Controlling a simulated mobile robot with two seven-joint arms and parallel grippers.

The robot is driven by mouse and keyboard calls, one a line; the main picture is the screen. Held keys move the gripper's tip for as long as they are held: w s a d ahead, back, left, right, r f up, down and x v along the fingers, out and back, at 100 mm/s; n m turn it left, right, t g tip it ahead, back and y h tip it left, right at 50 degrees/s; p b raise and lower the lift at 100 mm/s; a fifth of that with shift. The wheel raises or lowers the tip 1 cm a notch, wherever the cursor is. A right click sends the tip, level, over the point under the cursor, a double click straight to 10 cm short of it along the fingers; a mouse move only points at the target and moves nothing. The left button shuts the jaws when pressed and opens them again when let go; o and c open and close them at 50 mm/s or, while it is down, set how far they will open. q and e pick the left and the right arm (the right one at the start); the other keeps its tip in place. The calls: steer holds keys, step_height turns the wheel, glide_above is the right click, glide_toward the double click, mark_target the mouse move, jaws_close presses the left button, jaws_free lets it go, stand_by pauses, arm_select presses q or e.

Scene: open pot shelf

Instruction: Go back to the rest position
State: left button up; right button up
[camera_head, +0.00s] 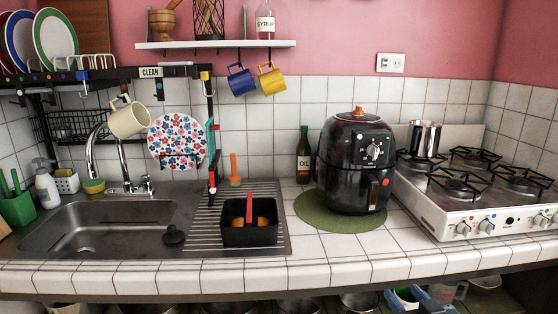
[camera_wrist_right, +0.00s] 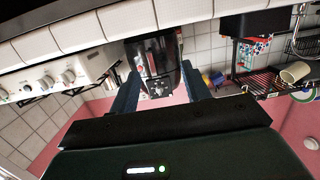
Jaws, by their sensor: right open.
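In the head view the air fryer (camera_head: 357,160) stands upright on a round green mat (camera_head: 318,214).
A black basket (camera_head: 249,236) with a red handle and orange-brown food sits on the drainboard, right of the sink (camera_head: 110,228). A white stove (camera_head: 470,222) stands at the right. An oil bottle (camera_head: 304,158) is behind the mat. The front counter strip (camera_head: 330,272) is clear.

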steer(key=s+a+f+g, duration=0.1)
steer(key=s+a+f, duration=0.3)
steer(key=s, duration=0.3)
steer(key=s+a+f+n+g+y+p, duration=0.1)
steer(key=s+a+f+g, duration=0.1)
steer(key=s+a+f, duration=0.2)
steer(key=s+a+f+g+p, duration=0.1)
steer(key=s+a+f+g, duration=0.1)
steer(key=s+a+f, duration=0.2)
steer(key=s+f, duration=0.3)
steer(key=s, duration=0.3)
steer(key=shift+s, duration=0.4)
steer(key=shift+f, duration=0.1)
